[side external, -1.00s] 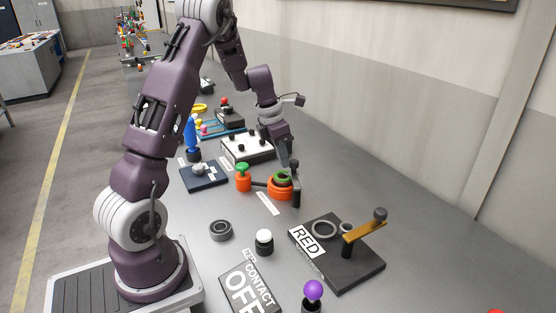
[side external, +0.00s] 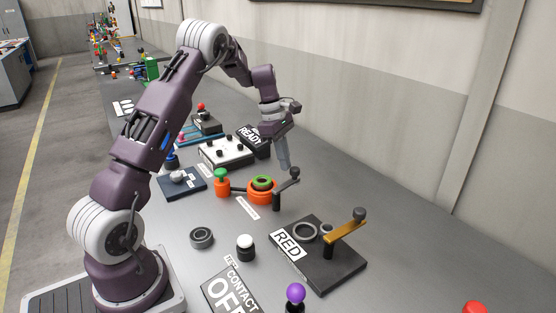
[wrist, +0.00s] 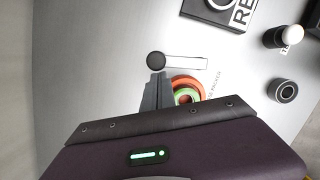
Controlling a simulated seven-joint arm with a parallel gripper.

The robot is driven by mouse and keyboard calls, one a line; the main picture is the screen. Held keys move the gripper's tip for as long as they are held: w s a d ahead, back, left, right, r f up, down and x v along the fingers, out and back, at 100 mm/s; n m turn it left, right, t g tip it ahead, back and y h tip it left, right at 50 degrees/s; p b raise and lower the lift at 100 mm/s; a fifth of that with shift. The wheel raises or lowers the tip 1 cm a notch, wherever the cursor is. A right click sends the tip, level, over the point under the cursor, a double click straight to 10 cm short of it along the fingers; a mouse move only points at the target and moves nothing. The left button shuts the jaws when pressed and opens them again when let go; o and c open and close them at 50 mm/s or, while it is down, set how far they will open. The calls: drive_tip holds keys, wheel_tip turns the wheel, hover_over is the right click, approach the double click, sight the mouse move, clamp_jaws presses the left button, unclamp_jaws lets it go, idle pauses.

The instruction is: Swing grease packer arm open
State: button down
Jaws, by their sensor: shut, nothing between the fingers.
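The grease packer is an orange ring-shaped pot (side external: 256,197) with a green ring (side external: 263,182) inside.
An orange cylinder with a green top (side external: 222,182) joins the pot by a dark bar. A RED board with a yellow lever (side external: 344,229) stands nearer the camera. A white-topped button (side external: 245,244) and a dark ring (side external: 201,238) are in front.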

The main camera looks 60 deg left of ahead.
drive_tip(key=shift+w+d+m+g, duration=0.35)
drive_tip(key=shift+d+m, duration=0.3)
drive_tip(key=shift+m, duration=0.55)
drive_tip(key=shift+w+d, duration=0.1)
drive_tip(key=shift+d, duration=0.05)
drive_tip(key=s+a+r, duration=0.2)
drive_tip(key=a+r, duration=0.4)
drive_tip(key=r, duration=0.3)
drive_tip(key=shift+a+r, duration=0.2)
drive_tip(key=shift+r, duration=0.2)
